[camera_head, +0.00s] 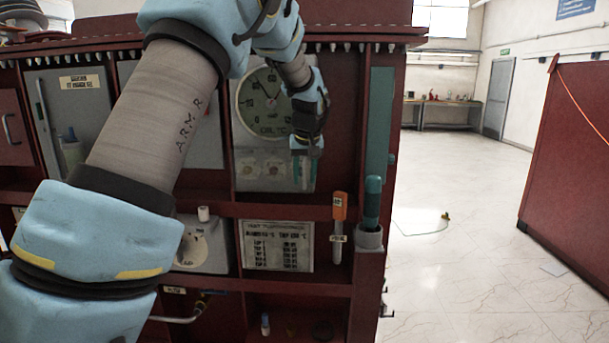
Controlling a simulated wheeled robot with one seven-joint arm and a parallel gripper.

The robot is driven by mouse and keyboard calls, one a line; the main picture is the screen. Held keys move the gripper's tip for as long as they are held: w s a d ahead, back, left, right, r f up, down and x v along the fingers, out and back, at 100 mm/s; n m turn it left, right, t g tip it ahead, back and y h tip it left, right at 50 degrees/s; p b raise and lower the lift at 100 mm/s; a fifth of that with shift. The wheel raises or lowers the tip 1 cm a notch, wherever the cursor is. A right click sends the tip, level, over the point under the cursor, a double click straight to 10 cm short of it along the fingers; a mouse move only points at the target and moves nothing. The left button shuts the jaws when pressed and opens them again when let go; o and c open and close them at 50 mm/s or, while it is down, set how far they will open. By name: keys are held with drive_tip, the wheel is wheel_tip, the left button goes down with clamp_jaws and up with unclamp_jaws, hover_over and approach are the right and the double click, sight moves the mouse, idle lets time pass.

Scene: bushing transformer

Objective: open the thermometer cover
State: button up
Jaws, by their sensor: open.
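The thermometer (258,101) is a round pale dial with a dark rim and dark pointer, set in the upper part of the dark red cabinet. A clear-looking panel lies over the dial and the small fittings below it; I cannot tell its exact edges or how it is hinged. My gripper (305,176) is at the lower right of the dial, pointing down, with its two teal fingers apart. It is close to the right side of the panel; I cannot tell whether it touches. My wrist hides part of the dial's right side.
An orange-handled tool (339,207) and a teal-handled tool (372,190) stand in holders at the cabinet's right. A printed plate (276,246) sits below the dial.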

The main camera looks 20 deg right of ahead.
clamp_jaws()
idle(1.3)
